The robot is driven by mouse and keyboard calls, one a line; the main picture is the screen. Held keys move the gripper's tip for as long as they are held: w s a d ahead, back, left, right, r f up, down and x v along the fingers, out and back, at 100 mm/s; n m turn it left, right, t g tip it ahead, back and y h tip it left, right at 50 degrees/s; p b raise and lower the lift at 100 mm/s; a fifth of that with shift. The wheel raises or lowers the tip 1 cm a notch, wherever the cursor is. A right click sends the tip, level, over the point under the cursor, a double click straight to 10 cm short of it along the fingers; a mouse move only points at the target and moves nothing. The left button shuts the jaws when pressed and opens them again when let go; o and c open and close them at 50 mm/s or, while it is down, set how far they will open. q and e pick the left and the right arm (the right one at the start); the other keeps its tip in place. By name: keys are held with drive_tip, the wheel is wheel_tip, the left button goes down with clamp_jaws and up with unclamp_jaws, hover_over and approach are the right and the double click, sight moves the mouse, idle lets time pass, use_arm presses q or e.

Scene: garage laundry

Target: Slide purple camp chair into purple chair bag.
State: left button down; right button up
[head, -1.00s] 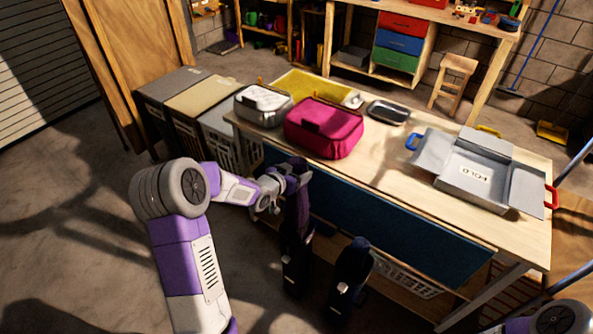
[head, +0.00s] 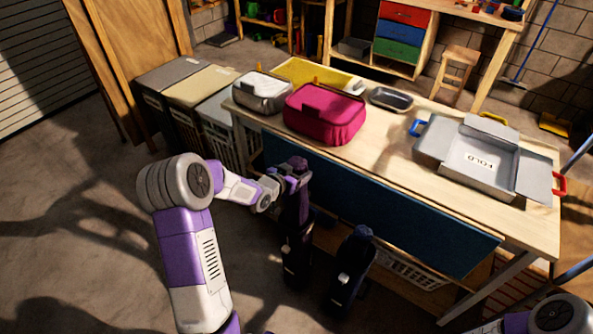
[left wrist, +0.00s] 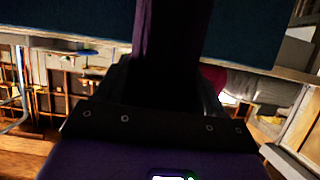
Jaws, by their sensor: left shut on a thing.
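My left gripper (head: 297,178) is shut on the upper part of the purple camp chair (head: 298,208), a slim upright bundle in front of the workbench. In the left wrist view the dark purple chair (left wrist: 168,45) runs between the fingers. Directly below it stands a dark, upright bag (head: 296,258) with a small pale mark, which looks like the purple chair bag. The chair's lower end meets the bag's top. Shadow hides how far it is inside. My right gripper is out of view; only part of my right arm shows at bottom right.
A second dark bag (head: 350,272) with a blue-topped bundle stands close on the right. The workbench (head: 395,165) with its blue front panel (head: 400,215) is just behind. A white basket (head: 415,270) sits under it. Open floor lies to the left.

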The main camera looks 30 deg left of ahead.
use_arm(q)
drive_tip(key=shift+w+f+b, duration=0.1)
drive_tip(key=shift+f+b, duration=1.8)
drive_tip(key=shift+f, duration=1.05)
wheel_tip(320, 180, down, 6)
drive_tip(key=b, duration=0.5)
drive_tip(key=shift+r, duration=0.2)
drive_tip(key=shift+f, duration=1.5)
